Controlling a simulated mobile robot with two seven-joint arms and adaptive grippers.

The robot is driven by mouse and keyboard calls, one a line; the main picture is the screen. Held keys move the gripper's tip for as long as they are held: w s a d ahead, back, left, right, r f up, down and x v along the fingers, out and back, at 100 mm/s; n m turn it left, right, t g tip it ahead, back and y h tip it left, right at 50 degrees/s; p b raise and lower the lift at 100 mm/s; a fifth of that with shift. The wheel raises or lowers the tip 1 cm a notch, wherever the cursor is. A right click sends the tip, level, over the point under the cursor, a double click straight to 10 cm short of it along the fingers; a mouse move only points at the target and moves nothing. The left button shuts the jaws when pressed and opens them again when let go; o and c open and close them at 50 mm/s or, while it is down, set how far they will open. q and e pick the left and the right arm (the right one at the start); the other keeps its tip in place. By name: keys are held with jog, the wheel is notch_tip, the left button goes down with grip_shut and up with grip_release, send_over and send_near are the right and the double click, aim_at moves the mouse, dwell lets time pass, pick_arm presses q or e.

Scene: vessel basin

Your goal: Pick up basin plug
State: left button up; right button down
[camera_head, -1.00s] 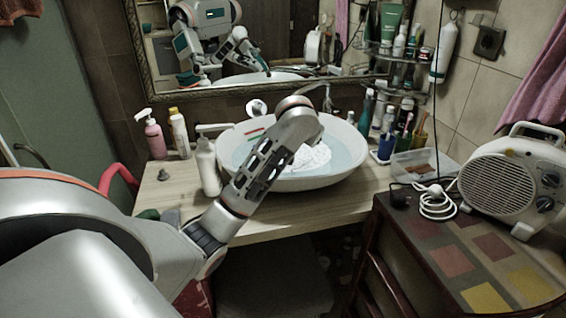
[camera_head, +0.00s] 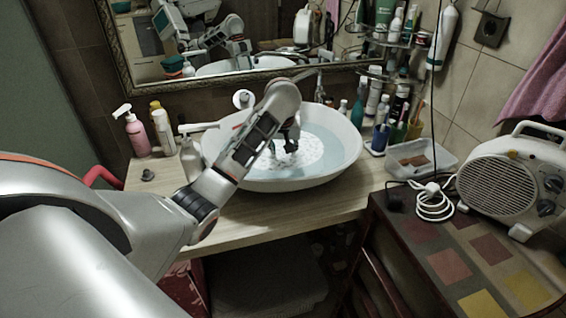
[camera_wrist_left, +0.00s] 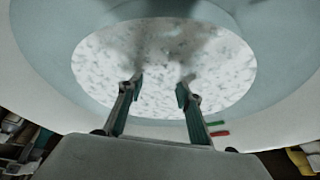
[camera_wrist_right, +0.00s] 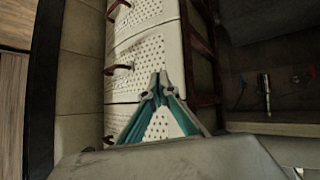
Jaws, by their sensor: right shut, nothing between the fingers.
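The white basin (camera_head: 347,170) stands on the wooden counter and holds bluish water with a white, foam-like patch (camera_head: 318,150). A small dark grey, knobbed piece that looks like a plug (camera_head: 148,174) stands on the counter at the left, apart from the basin. No plug can be made out in the basin. My left gripper (camera_head: 287,147) points down over the white patch. In the left wrist view its fingers (camera_wrist_left: 161,84) are apart with only the patch (camera_wrist_left: 165,60) behind them. My right gripper (camera_wrist_right: 160,82) is shut and empty, away from the basin.
Pink (camera_head: 137,135) and white (camera_head: 163,130) bottles and a pump dispenser (camera_head: 191,158) stand left of the basin. Cups, bottles and a clear tray (camera_head: 420,158) stand right. A heater (camera_head: 510,180) sits on the cabinet. White perforated drawers (camera_wrist_right: 145,50) are near my right gripper.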

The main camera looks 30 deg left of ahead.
aim_at(283, 157)
pick_arm(q)
jog(key=shift+x, duration=1.9)
jog(key=shift+a+r, duration=0.1)
jog(key=shift+a, duration=0.05)
grip_shut()
